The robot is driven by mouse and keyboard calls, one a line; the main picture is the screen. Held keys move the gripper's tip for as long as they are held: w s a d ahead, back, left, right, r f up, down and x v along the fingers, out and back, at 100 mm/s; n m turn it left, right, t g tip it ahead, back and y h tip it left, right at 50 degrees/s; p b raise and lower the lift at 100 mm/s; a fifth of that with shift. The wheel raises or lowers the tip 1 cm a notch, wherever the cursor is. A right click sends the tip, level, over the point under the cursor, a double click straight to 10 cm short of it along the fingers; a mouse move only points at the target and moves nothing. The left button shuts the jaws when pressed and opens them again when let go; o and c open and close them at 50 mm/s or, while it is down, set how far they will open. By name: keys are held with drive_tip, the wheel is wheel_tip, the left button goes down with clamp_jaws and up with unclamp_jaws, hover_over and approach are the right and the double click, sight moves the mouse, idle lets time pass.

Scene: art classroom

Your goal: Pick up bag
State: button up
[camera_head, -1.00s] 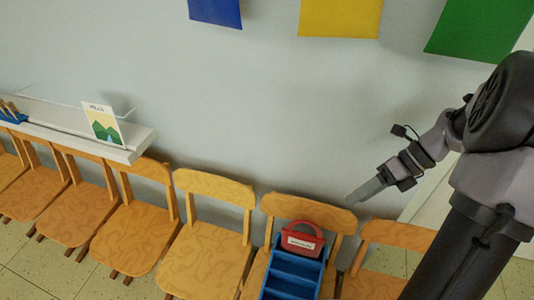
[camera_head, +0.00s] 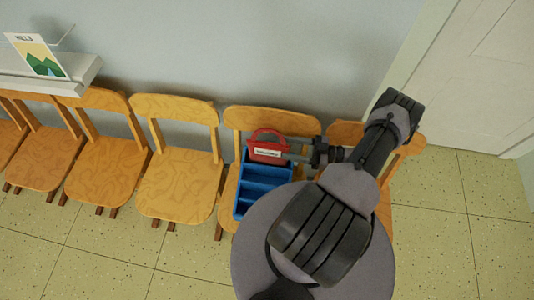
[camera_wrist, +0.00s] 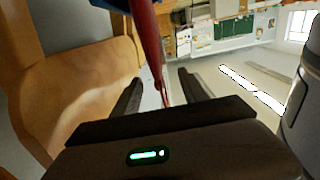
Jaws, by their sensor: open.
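The red bag (camera_head: 268,148) has a curved handle and a pale label on its front. It sits at the back of a blue tiered holder (camera_head: 243,203) on a wooden chair. My gripper (camera_head: 290,151) is at the bag's right side, fingers toward it. In the wrist view the bag (camera_wrist: 146,35) shows as a narrow red strip running down between the two dark, spread fingers of my gripper (camera_wrist: 160,88). The fingers look apart from the bag on both sides. My arm hides part of the chair and the holder's right side.
Several wooden chairs (camera_head: 178,182) stand in a row along the wall. A white shelf (camera_head: 75,78) with a picture card (camera_head: 38,56) is at the upper left. A pale door (camera_head: 485,65) is at the right. Tiled floor (camera_head: 110,240) in front is clear.

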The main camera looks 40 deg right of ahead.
sight(272, 146)
drive_tip(key=x, duration=0.2)
drive_tip(key=b+x, duration=0.1)
drive_tip(key=x, duration=0.3)
drive_tip(key=shift+w+f, duration=0.25)
drive_tip(key=shift+f, duration=0.15)
clamp_jaws()
idle(0.9)
